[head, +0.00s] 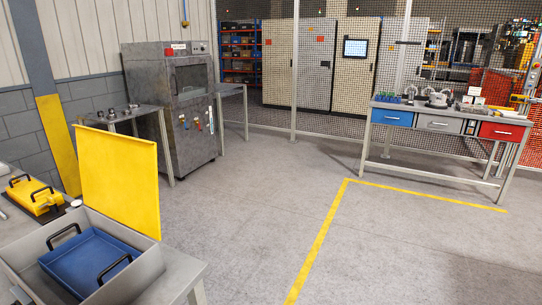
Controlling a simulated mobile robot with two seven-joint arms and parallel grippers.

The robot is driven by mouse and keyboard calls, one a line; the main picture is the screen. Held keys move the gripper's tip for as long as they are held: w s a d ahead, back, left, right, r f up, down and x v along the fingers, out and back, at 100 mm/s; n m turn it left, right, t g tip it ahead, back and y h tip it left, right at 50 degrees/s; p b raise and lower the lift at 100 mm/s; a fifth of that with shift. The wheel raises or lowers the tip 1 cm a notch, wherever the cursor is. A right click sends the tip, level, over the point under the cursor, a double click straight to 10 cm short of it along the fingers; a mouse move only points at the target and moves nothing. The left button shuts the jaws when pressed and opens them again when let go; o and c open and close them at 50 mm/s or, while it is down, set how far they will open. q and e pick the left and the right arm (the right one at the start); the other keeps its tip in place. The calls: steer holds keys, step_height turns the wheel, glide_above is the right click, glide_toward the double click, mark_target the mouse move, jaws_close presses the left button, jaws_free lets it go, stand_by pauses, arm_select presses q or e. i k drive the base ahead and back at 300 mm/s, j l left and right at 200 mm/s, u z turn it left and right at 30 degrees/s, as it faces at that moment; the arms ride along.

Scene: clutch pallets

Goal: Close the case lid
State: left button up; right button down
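A grey case (147,268) stands on a grey table at the lower left. Its yellow lid (120,180) stands open, upright along the far right side of the case. A blue tray (92,262) with two black handles sits inside the case. Neither of my grippers shows clearly in the head view, so I cannot see where they are relative to the lid.
A yellow tray (38,200) with black handles lies on the table left of the case. A grey machine cabinet (178,115) stands behind. A workbench with coloured drawers (438,122) stands at the right. The middle floor (255,210) is clear.

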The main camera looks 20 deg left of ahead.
mark_target(120, 173)
steer(key=i+u, duration=0.25)
steer(key=u, duration=0.15)
steer(key=i+l+u, duration=0.2)
steer(key=u, duration=0.2)
steer(key=i+l+u, duration=0.25)
steer(key=u, duration=0.2)
steer(key=i+l+u, duration=0.2)
steer(key=u, duration=0.2)
steer(key=i+l+u, duration=0.1)
steer(key=l+u, duration=0.3)
steer(key=i+l+u, duration=0.1)
steer(key=l+u, duration=0.3)
steer(key=i+l+u, duration=0.1)
steer(key=l+u, duration=0.75)
steer(key=l, duration=0.4)
